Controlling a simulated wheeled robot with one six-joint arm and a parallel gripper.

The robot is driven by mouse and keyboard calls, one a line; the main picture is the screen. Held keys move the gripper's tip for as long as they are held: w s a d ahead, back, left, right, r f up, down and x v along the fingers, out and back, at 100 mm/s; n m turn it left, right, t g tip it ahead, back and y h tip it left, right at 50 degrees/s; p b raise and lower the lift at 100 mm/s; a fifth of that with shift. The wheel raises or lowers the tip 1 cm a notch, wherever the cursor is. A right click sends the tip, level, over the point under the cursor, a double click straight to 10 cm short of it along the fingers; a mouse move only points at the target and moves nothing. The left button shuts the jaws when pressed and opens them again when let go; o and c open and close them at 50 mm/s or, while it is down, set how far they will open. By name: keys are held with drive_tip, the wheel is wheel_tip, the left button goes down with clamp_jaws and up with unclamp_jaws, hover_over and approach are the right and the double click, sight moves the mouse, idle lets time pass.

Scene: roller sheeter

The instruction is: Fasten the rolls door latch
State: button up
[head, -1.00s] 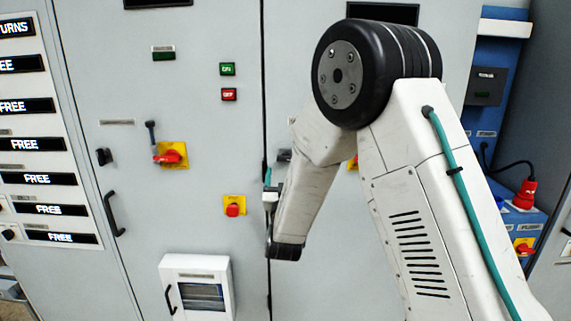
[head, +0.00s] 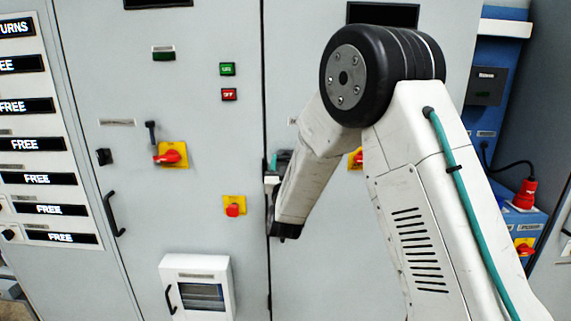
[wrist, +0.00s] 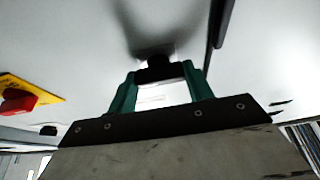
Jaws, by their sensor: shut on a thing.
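My gripper (head: 277,164) is at the tall grey cabinet, beside the dark vertical seam between two door panels. In the wrist view its two green fingers (wrist: 157,84) are shut on a small black latch (wrist: 157,66) that stands out from the grey panel. In the head view my arm and gripper hide most of this latch. Its turned position cannot be told. Another small black latch (head: 104,157) sits on the left door, near that door's left edge and above a black pull handle (head: 113,214), away from my gripper.
A red-and-yellow rotary switch (head: 170,155) and a red-and-yellow button (head: 234,206) are on the panel left of my gripper. A small white box (head: 197,288) juts out below. Label slots reading FREE (head: 40,144) line the far left. My arm covers the right panel.

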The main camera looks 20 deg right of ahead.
drive_tip(key=shift+n, duration=0.4)
drive_tip(key=n+y, duration=0.3)
drive_tip(key=n, duration=0.2)
drive_tip(key=shift+d, duration=0.15)
drive_tip(key=n+y, duration=0.1)
drive_tip(key=n, duration=0.3)
drive_tip(key=n+g+y, duration=0.1)
drive_tip(key=n+y, duration=0.1)
drive_tip(key=n, duration=0.2)
drive_tip(key=n+y, duration=0.2)
drive_tip(key=n, duration=0.1)
drive_tip(key=shift+s+d+r+n+g, duration=0.1)
drive_tip(key=shift+d+r+n+g, duration=0.05)
drive_tip(key=shift+r+n+g, duration=0.2)
drive_tip(key=n+g, duration=0.1)
drive_tip(key=n, duration=0.4)
drive_tip(key=shift+g+y, duration=0.3)
drive_tip(key=shift+g, duration=0.05)
drive_tip(key=o, duration=1)
